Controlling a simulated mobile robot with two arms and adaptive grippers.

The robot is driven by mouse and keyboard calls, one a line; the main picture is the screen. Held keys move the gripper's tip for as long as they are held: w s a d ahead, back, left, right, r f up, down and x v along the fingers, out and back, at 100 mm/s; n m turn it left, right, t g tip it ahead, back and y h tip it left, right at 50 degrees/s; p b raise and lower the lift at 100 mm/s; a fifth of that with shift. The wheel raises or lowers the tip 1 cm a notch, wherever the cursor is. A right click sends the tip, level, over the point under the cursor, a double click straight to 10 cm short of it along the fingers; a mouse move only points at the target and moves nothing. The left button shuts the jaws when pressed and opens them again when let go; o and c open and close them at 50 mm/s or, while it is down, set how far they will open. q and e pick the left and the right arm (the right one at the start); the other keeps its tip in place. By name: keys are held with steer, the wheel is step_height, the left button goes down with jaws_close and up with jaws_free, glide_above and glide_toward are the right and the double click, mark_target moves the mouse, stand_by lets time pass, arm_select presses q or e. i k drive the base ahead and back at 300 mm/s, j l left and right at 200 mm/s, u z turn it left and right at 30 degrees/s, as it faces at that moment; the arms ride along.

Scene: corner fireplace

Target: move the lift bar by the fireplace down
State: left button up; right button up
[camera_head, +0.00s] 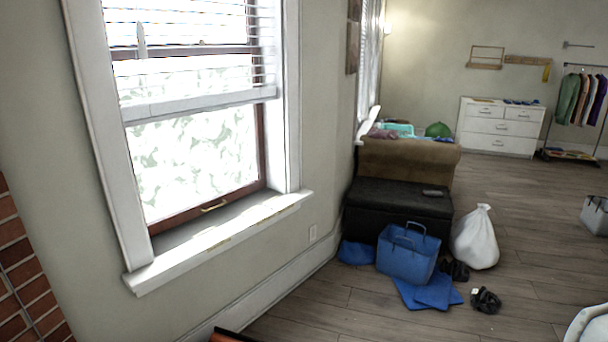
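A white window blind (230,75) hangs in the window beside the brick fireplace (25,275). Its white bottom rail (200,103), which looks like the lift bar, sits about halfway down the window, sloping slightly in the picture. The slats above it cover the upper part; the glass (190,160) below is uncovered and bright. A pale wand (141,40) hangs at the blind's left side. A small gold handle (213,206) is on the brown lower sash. Neither of my grippers is in view.
The white window sill (220,240) juts into the room. A blue bag (407,255), blue cloths (430,291), a white sack (475,238) and a black ottoman (398,208) stand right of the window. Wooden floor (340,315) is clear in front. A white dresser (500,127) is far back.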

mark_target(130, 124)
steer(key=i+u, duration=0.2)
steer(key=i, duration=0.25)
steer(key=i+l+u, duration=0.2)
steer(key=i, duration=0.25)
steer(key=i+l+u, duration=0.2)
steer(key=i, duration=0.25)
